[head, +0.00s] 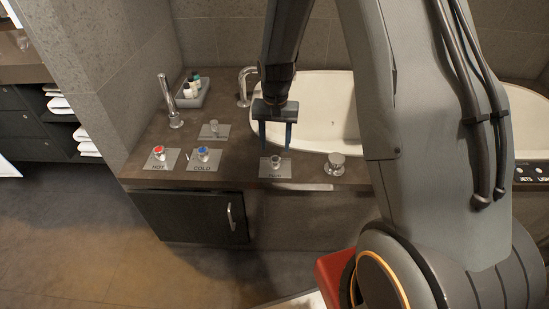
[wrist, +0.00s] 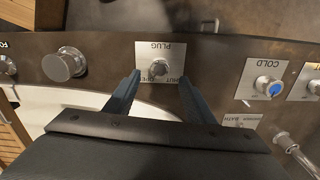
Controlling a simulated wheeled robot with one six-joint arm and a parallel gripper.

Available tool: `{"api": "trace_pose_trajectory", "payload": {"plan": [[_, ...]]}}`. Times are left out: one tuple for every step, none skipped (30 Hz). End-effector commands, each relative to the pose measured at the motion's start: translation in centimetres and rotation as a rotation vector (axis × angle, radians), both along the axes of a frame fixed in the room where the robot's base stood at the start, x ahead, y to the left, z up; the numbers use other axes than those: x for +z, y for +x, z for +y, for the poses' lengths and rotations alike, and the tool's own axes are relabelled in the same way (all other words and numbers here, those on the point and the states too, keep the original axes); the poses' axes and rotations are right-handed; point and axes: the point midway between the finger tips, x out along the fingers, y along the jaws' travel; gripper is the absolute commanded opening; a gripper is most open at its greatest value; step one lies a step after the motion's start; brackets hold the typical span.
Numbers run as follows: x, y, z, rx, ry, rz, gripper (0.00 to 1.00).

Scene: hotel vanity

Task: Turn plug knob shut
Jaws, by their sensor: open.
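The plug knob (wrist: 158,69) is a small metal knob on a light plate (wrist: 172,48) marked PLUG, SHUT and OPEN, upside down in the wrist view. In the head view the plug knob (head: 276,161) sits at the counter's front edge, before the bathtub. My gripper (head: 277,147) is open and points down above the knob. In the wrist view my gripper's two blue fingers (wrist: 160,78) lie to either side of the knob, apart from it. I cannot tell the exact height of the fingertips above the plate.
The hot knob (head: 158,152) and cold knob (head: 203,154) stand to the left on the counter (head: 140,170). A larger round metal knob (head: 336,160) is to the right. A tub spout (head: 243,88), a tall faucet (head: 170,103) and a tray of bottles (head: 194,92) stand farther back.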

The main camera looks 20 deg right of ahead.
Motion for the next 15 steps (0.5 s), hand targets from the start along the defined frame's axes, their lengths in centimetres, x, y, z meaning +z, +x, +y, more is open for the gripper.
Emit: {"api": "trace_pose_trajectory", "payload": {"plan": [[-0.8,-0.1,0.0,0.001,0.0,0.002,0.49],[-1.3,-0.1,0.0,0.001,-0.001,0.004,0.49],[-1.9,-0.1,0.0,0.001,0.0,0.003,0.49],[-2.4,-0.1,0.0,0.001,0.0,0.002,0.49],[-2.9,-0.1,0.0,0.002,0.0,0.003,0.49],[-3.5,-0.1,0.1,0.002,0.0,0.003,0.49],[-3.9,-0.1,0.1,0.002,0.0,0.002,0.49],[-4.3,-0.1,0.1,0.002,0.0,0.002,0.49],[-4.8,-0.1,0.1,0.002,0.0,0.002,0.49],[-5.1,-0.1,0.1,0.002,0.0,0.002,0.49],[-5.5,-0.1,0.1,0.002,0.0,0.002,0.49],[-5.8,-0.1,0.1,0.002,0.0,0.002,0.49],[-6.0,-0.1,0.1,0.002,0.0,0.001,0.49],[-6.1,-0.1,0.1,0.002,0.0,0.0,0.49],[-6.3,-0.1,0.1,0.002,0.0,0.0,0.49]]}}
